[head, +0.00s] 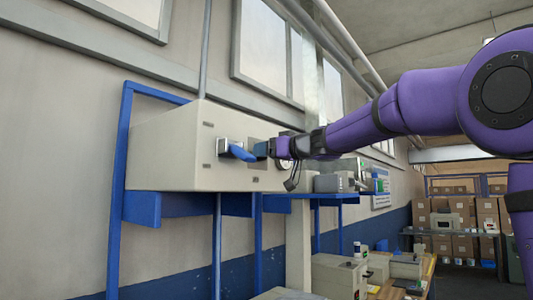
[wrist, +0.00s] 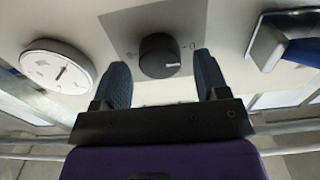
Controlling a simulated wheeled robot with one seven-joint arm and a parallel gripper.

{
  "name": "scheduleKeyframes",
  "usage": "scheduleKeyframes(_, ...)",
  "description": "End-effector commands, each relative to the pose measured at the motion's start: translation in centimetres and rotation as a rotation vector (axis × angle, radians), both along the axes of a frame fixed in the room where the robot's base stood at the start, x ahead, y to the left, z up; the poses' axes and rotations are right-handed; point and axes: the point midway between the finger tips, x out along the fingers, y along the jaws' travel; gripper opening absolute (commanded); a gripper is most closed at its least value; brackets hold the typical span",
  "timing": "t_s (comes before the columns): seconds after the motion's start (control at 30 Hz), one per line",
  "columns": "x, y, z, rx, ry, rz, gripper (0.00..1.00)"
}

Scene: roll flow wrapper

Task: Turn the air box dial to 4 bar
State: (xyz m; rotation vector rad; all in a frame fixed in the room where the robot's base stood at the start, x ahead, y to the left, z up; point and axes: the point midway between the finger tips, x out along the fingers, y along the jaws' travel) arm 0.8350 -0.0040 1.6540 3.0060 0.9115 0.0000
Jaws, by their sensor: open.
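The air box (head: 165,150) is a large beige box on a blue wall frame in the head view. In the wrist view its dial (wrist: 159,55) is a round black knob on a grey plate, with a white mark low on its right side. My gripper (wrist: 160,62) is open, with one blue finger on each side of the dial; I cannot tell whether either touches it. A white round gauge (wrist: 57,66) with a dark needle is left of the dial; its numbers are too small to read. In the head view my gripper (head: 268,150) is at the box front and hides the dial.
A blue-handled lever on a silver mount (head: 237,150) sticks out close beside my gripper in the head view. It also shows at the right of the wrist view (wrist: 285,42). A grey device (head: 327,183) stands on the blue shelf. Cardboard boxes (head: 455,215) fill the back right.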

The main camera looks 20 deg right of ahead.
Motion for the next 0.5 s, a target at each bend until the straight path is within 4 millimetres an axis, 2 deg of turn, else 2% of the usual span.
scheduleKeyframes(0.37,0.57,0.43,-0.01,0.0,0.0,0.0,0.68)
scheduleKeyframes(0.4,0.57,0.41,-0.01,0.0,0.0,0.0,0.65)
scheduleKeyframes(0.5,0.56,0.41,-0.01,0.0,0.0,0.0,0.42)
